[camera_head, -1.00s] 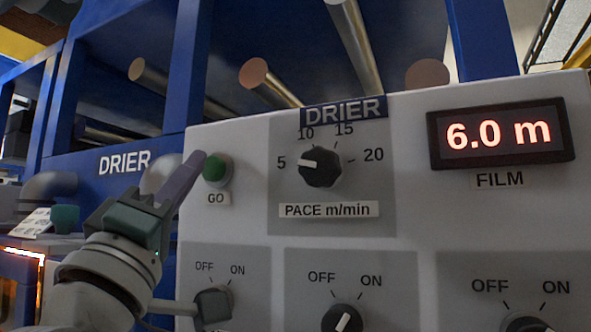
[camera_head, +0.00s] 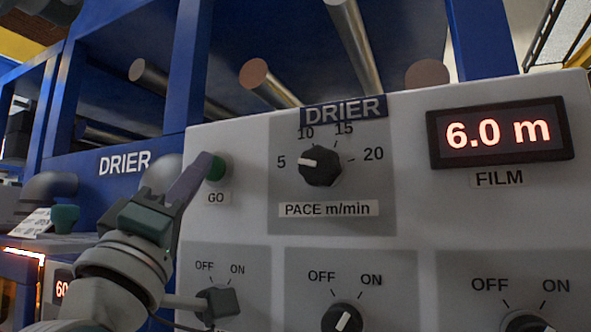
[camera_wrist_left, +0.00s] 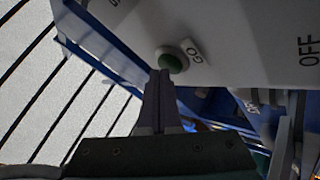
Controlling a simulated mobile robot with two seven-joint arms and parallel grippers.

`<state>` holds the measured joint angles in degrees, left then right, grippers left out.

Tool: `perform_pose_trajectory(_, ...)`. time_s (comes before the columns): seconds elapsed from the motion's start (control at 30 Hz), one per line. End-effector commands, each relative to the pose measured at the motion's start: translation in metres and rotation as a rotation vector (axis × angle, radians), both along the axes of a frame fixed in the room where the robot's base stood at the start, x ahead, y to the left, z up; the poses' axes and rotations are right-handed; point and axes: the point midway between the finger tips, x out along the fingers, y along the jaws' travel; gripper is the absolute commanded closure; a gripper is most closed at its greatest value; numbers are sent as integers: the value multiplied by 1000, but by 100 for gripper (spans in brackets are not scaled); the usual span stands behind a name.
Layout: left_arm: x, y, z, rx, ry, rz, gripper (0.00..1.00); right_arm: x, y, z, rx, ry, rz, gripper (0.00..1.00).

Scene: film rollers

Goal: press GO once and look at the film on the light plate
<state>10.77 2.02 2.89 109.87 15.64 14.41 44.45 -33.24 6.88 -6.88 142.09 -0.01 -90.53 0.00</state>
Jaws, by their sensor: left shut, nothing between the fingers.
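The green GO button (camera_head: 217,168) sits at the upper left of the drier's pale control panel (camera_head: 412,215), above its GO label. My left gripper (camera_head: 205,160) is shut and empty, and its fingertips overlap the button's left side in the head view. In the left wrist view the closed fingertips (camera_wrist_left: 160,74) lie just below the green button (camera_wrist_left: 172,63); I cannot tell whether they touch it. The film display (camera_head: 498,133) reads 6.0 m. The light plate and my right gripper are not seen.
The pace knob (camera_head: 320,166) is right of the button, pointing near 5. OFF/ON switches (camera_head: 218,302) line the lower panel, the left one close to my left arm. Blue drier frames (camera_head: 190,70) with rollers (camera_head: 268,82) stand behind. A lit edge (camera_head: 22,252) glows at far left.

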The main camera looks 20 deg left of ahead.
Motion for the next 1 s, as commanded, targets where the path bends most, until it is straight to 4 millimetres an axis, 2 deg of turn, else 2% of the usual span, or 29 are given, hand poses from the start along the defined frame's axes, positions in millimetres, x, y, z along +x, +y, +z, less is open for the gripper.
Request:
perform_pose_trajectory(0.63,4,-1,0,1,1,-1,100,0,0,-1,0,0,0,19)
perform_pose_trajectory(1.0,-12,1,1,0,0,0,100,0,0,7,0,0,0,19)
